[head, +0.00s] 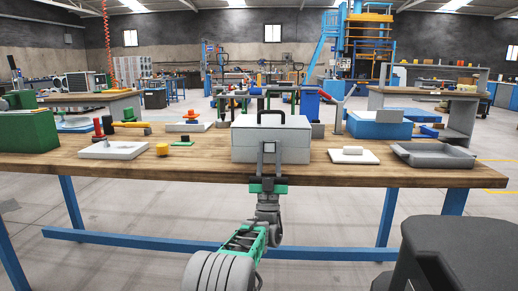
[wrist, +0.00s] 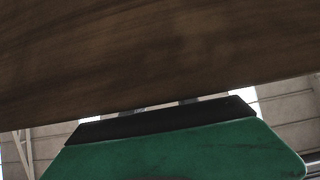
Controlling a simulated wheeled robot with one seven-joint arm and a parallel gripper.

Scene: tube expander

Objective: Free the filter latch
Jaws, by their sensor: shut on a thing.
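A grey box (head: 245,148) with a black handle (head: 272,113) on its lid stands near the front edge of the wooden table. My gripper (head: 269,146) is upright against the middle of the box's front, its fingers reaching up from below the table edge. It is shut on a small pale piece at the front seam, which appears to be the filter latch (head: 269,147). The fingers hide most of that piece. In the wrist view the green gripper body (wrist: 175,150) and finger bases show, but the fingertips and latch are hidden. The lid looks closed.
A white plate (head: 353,156) and a grey tray (head: 434,155) lie right of the box. A yellow knob (head: 162,149), a green-and-white piece (head: 182,143) and a white block (head: 115,149) lie left. The table edge (wrist: 160,60) is close above my wrist camera.

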